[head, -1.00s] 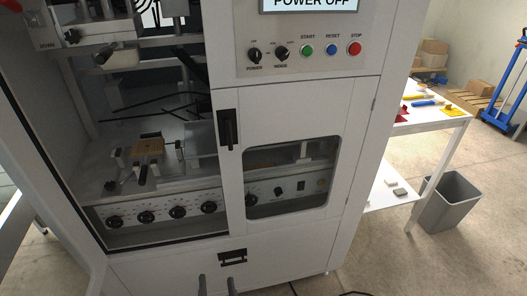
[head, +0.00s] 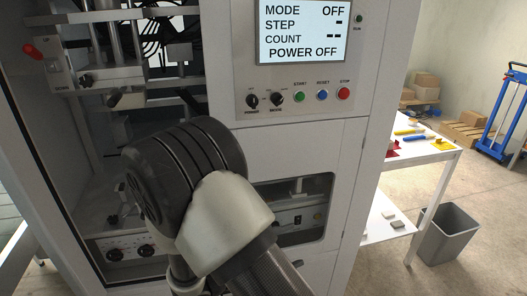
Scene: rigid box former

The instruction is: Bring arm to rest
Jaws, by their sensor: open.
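My arm (head: 222,222) stands up from the bottom of the head view, in front of the box-forming machine (head: 345,150). A dark rounded joint and a white link cover the middle of the machine's front. My gripper does not show in this view; I see no fingertips. The arm hides the door handle, most of the lower inner bay and part of the lower window. The machine's screen (head: 303,30) reads MODE OFF and POWER OFF.
Below the screen are a green START button (head: 299,97), a blue RESET button (head: 322,95) and a red STOP button (head: 343,94). A white table (head: 434,153) with tools and a grey bin (head: 447,233) stand at right.

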